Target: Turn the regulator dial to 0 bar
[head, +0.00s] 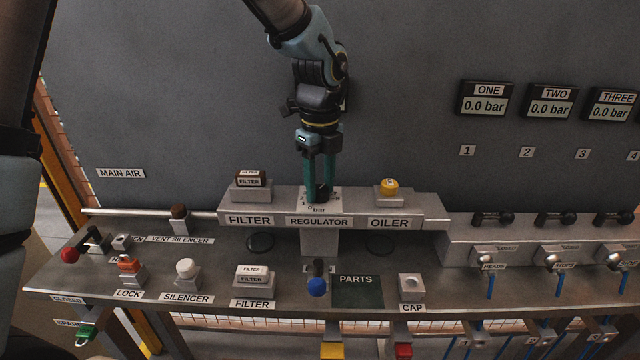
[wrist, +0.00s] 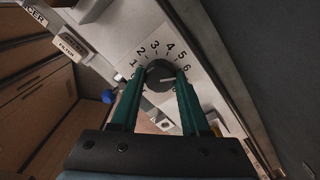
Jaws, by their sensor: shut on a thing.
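The regulator dial (head: 318,195) is a dark round knob on top of the block labelled REGULATOR (head: 319,222). My gripper (head: 319,188) points down with its green fingers on either side of the dial, shut on it. In the wrist view the dial (wrist: 160,76) sits between the fingertips of my gripper (wrist: 160,84). The scale plate (wrist: 153,55) shows 1 to 6 around the dial; its lower part is partly hidden by the fingers. A pale mark on the dial points roughly towards the 6 side, but its exact reading is unclear.
The filter top (head: 250,183) stands left of the dial and the yellow-capped oiler (head: 388,188) right. A blue-knobbed lever (head: 317,285) and the dark PARTS mat (head: 357,292) are in front. Display ONE (head: 484,100) and display TWO (head: 550,101) read 0.0 bar.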

